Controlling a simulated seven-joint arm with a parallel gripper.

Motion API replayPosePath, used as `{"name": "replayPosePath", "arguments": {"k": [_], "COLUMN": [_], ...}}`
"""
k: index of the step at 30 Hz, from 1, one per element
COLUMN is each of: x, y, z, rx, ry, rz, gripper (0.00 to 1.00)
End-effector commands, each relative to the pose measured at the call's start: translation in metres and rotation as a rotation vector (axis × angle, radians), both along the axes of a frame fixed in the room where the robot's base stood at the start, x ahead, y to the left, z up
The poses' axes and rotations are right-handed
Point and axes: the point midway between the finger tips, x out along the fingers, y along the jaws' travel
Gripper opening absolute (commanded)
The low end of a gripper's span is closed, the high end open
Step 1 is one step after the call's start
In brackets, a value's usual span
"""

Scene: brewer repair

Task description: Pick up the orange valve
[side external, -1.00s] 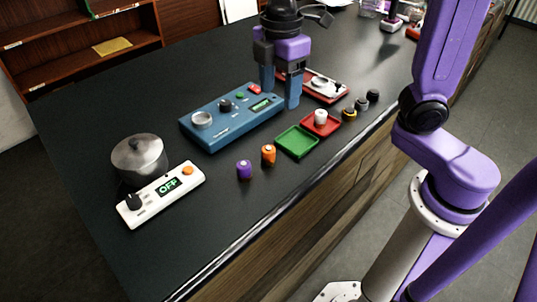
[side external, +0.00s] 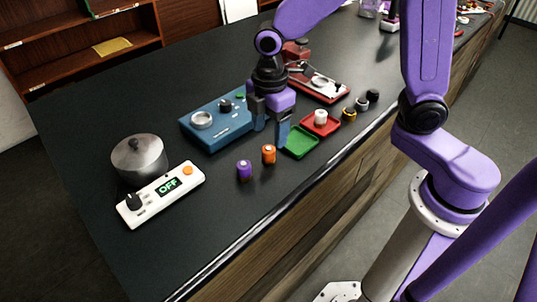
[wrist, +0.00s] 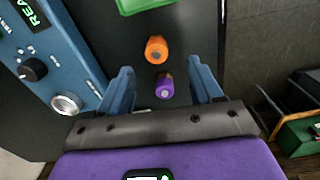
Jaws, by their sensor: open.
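The orange valve (side external: 268,154) stands upright on the dark counter, just in front of the blue device. It also shows in the wrist view (wrist: 156,50), beyond the fingertips and centred between them. The purple valve (side external: 244,169) stands close by and shows nearer to my gripper in the wrist view (wrist: 165,86). My gripper (side external: 270,140) is open and empty, pointing down. In the side view its fingers are beside the blue device and just behind the orange valve; its height above the counter is hard to tell.
The blue device (side external: 213,128) is left of my gripper. A green tray (side external: 299,143) and a red tray (side external: 329,128) with a white piece are on the right. A white panel reading OFF (side external: 160,194) and a metal pot (side external: 139,158) stand front left.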

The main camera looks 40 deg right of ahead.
Motion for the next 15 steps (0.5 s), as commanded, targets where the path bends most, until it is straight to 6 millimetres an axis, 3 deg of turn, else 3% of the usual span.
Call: {"name": "replayPosePath", "arguments": {"k": [7,15], "x": [0.001,0.004], "y": [-0.001,-0.001], "z": [-0.016,-0.05], "rx": [-0.001,-0.002], "ry": [0.002,0.002], "rz": [-0.001,0.0], "gripper": [0.65,0.65]}}
